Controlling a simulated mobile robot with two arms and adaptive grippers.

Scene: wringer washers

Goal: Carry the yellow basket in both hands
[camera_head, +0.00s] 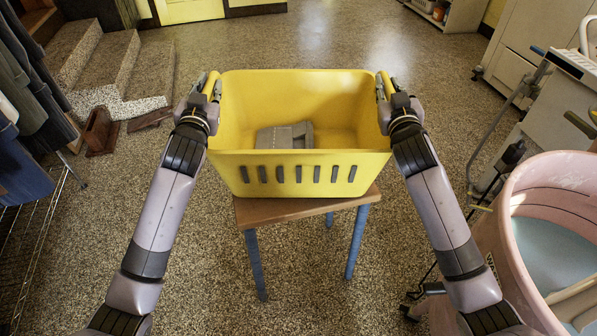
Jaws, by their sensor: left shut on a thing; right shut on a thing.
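The yellow basket (295,163) is in the middle of the head view, upright, with a row of dark slots in its near wall. Folded grey cloth (285,136) lies inside it. My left gripper (211,86) is shut on the basket's left rim. My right gripper (384,86) is shut on its right rim. A small wooden stool (300,208) with blue legs stands under the basket. I cannot tell whether the basket rests on the stool or is just above it.
A pink tub (515,210) with bluish water stands close at the right, with a grey machine (560,100) behind it. Dark clothes hang on a rack at the left, near stone steps (100,65). The speckled floor (290,35) beyond the basket is clear.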

